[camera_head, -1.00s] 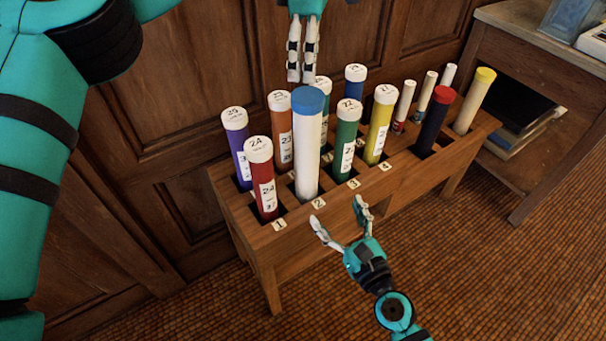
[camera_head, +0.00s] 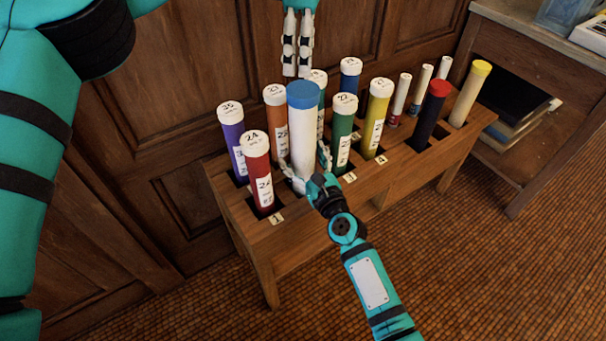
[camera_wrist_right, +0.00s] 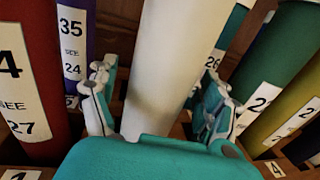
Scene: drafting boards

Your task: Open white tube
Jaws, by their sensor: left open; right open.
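The white tube (camera_head: 302,135) with a blue cap (camera_head: 304,95) stands upright in the front row of a wooden rack (camera_head: 370,195). My right gripper (camera_head: 305,168) is low at the tube, with its open fingers on either side of it. The right wrist view shows the white tube (camera_wrist_right: 165,75) between the two fingers (camera_wrist_right: 155,100), with a gap at the left finger; contact at the right finger cannot be told. My left gripper (camera_head: 297,62) hangs above and behind the blue cap, fingers pointing down, open and empty.
Close neighbours are a red tube (camera_head: 258,170), an orange tube (camera_head: 274,125), a purple tube (camera_head: 232,135) and a green tube (camera_head: 343,130). Yellow, dark and cream tubes stand further right. A wooden cabinet (camera_head: 528,70) is at the right; the panelled wall is behind.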

